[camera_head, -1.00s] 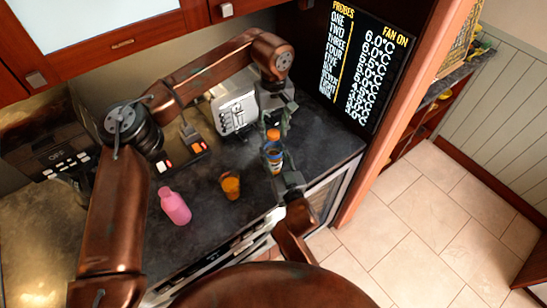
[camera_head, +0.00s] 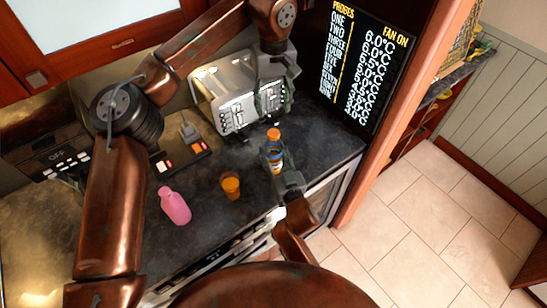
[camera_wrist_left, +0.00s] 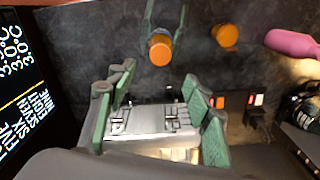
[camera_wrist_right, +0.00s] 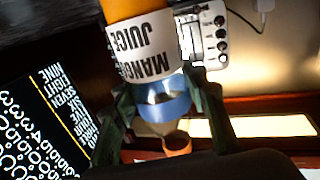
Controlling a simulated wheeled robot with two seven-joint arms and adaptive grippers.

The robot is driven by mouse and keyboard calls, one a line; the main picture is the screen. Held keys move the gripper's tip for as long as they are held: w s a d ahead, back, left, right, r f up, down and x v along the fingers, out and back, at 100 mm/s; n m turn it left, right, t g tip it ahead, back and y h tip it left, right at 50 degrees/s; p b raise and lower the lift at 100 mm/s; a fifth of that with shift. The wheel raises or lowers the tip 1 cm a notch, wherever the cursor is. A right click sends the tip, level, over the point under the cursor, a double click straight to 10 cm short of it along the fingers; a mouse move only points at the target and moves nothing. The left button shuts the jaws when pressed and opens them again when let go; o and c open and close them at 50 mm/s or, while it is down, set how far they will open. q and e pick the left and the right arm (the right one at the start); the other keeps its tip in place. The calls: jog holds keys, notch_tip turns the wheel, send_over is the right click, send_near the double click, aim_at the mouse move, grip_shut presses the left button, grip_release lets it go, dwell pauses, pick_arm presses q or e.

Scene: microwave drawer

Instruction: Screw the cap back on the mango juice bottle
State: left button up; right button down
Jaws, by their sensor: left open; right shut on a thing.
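The mango juice bottle (camera_head: 276,160) stands upright near the counter's front edge, and its label shows upside down in the right wrist view (camera_wrist_right: 142,48). My right gripper (camera_head: 275,163) is shut around the bottle. My left gripper (camera_head: 275,98) is open and empty, above and behind the cap, in front of the toaster.
A silver toaster (camera_head: 226,92) stands behind the bottle, close to my left gripper. A glass of orange juice (camera_head: 230,186) and a pink bottle (camera_head: 175,206) stand to the left on the dark counter (camera_head: 210,220). A temperature display (camera_head: 365,65) is at the right.

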dwell(0.3)
jog(key=c, duration=1.1)
grip_release()
jog(key=v, duration=1.2)
